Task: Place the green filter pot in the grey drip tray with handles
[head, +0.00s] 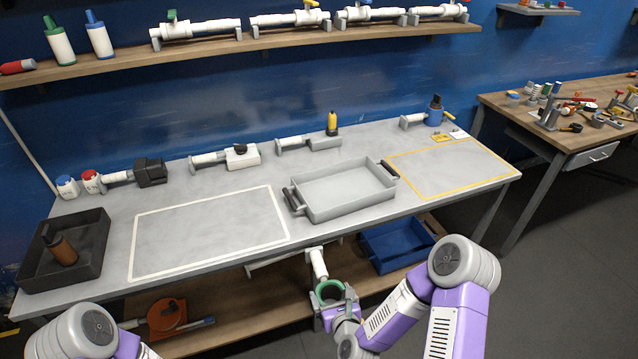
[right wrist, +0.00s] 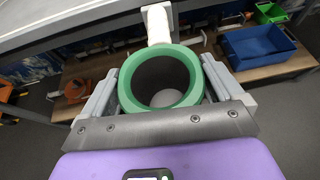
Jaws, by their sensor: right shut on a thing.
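The green filter pot (head: 323,287) is in my right gripper (head: 335,297), in front of the table and below its top. In the right wrist view the pot's green rim (right wrist: 128,92) sits between the two fingers, its round opening facing the camera. A white pipe (head: 318,263) extends from its far side; I cannot tell whether it is joined to the pot. The grey drip tray (head: 345,192) with dark handles stands on the table, right of the white-outlined area, and is empty. The pot is apart from it. My left gripper is out of view; only its arm shows.
A dark tray (head: 88,238) with a brown bottle is at the table's left end. White- and yellow-outlined areas (head: 205,230) are clear. Several valve fittings (head: 240,156) line the back. A blue bin (head: 392,247) and an orange item (head: 165,317) are below the tabletop.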

